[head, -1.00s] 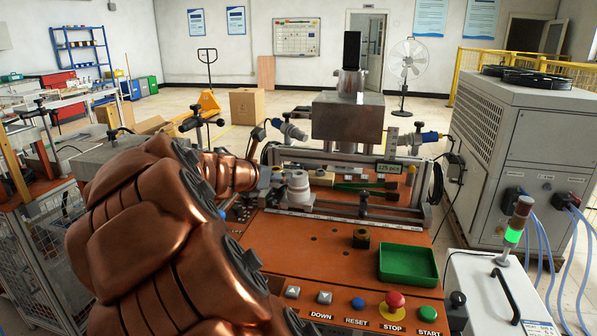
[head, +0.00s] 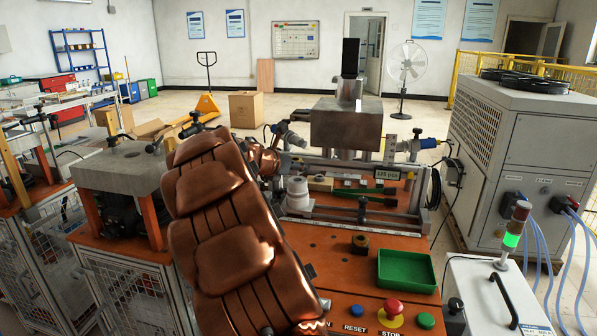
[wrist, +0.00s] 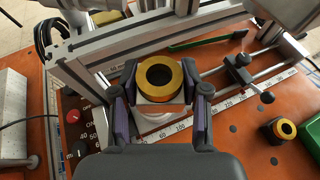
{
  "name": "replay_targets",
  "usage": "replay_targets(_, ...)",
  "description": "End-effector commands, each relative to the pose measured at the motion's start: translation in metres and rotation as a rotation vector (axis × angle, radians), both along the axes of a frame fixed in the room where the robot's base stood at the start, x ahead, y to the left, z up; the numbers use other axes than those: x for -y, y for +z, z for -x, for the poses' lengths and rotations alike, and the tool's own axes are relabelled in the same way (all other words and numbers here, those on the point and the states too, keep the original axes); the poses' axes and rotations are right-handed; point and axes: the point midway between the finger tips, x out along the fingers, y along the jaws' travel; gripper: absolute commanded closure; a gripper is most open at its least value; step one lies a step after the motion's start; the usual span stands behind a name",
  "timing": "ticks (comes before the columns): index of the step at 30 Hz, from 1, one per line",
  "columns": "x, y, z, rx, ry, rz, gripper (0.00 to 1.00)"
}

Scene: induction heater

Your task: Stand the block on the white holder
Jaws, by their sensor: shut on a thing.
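In the wrist view, my gripper (wrist: 160,84) is shut on a round block (wrist: 178,79) with a gold-orange rim and a dark hole, upright between the two fingers. The white holder (wrist: 153,117) shows directly below the block. I cannot tell whether the block touches it. In the head view, the white holder (head: 298,196) stands on the orange bench, left of centre. My copper arm hides most of my gripper there, and the held block cannot be made out.
A metal frame with a ruler (wrist: 232,103) runs beside the holder. A green tray (head: 407,270) and push buttons (head: 391,309) are nearer the front.

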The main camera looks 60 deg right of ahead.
Motion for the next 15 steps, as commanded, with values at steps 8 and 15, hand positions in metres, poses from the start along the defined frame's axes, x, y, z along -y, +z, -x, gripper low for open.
replay_targets(8, 0.029, -0.003, -0.011, -0.001, -0.001, 0.001, 0.95)
replay_targets(15, 0.033, -0.017, -0.012, -0.004, -0.001, 0.000, 0.95)
